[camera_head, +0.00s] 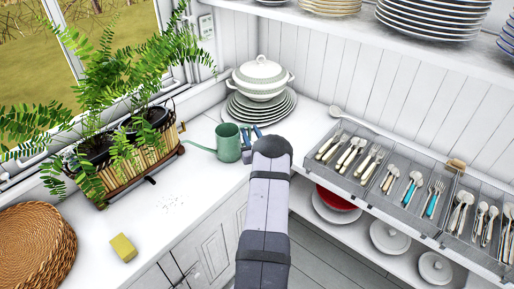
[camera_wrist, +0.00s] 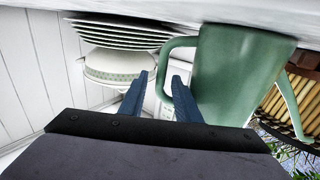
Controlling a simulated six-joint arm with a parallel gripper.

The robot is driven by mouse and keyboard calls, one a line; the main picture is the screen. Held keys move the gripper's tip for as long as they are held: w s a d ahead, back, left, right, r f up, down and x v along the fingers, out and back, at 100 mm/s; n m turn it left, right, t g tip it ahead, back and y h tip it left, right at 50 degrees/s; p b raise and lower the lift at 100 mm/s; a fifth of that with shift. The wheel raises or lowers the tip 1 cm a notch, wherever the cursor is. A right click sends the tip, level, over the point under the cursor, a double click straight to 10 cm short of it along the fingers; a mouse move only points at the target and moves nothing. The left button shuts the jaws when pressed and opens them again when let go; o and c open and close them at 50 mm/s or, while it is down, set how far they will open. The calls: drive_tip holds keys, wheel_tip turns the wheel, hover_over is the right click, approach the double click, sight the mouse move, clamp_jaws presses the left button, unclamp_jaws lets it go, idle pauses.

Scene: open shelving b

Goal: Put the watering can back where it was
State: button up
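The green watering can (camera_head: 228,144) stands upright on the white counter, its long spout pointing left toward the planter. In the wrist view, which looks upside down, the can (camera_wrist: 235,75) fills the right of centre, with its handle toward my gripper. My gripper (camera_head: 251,131) is just right of the can, its blue fingers at the handle side. In the wrist view my gripper (camera_wrist: 161,76) has its fingers apart, one on each side of the handle's upright part. A gap shows beside the handle, so it does not look clamped. My arm hides part of the counter.
A fern planter basket (camera_head: 138,158) stands left by the window. Stacked plates (camera_head: 259,110) with a lidded tureen (camera_head: 260,78) stand close behind. A yellow sponge (camera_head: 123,248) and woven trays (camera_head: 32,246) are front left. A cutlery tray (camera_head: 385,172) lies right. The counter's front middle is clear.

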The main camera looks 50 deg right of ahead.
sight(234, 146)
drive_tip(key=b+v, duration=0.1)
drive_tip(key=v, duration=0.9)
drive_tip(key=shift+s+a+b, duration=0.2)
drive_tip(key=shift+s+b, duration=0.05)
drive_tip(key=shift+b, duration=0.15)
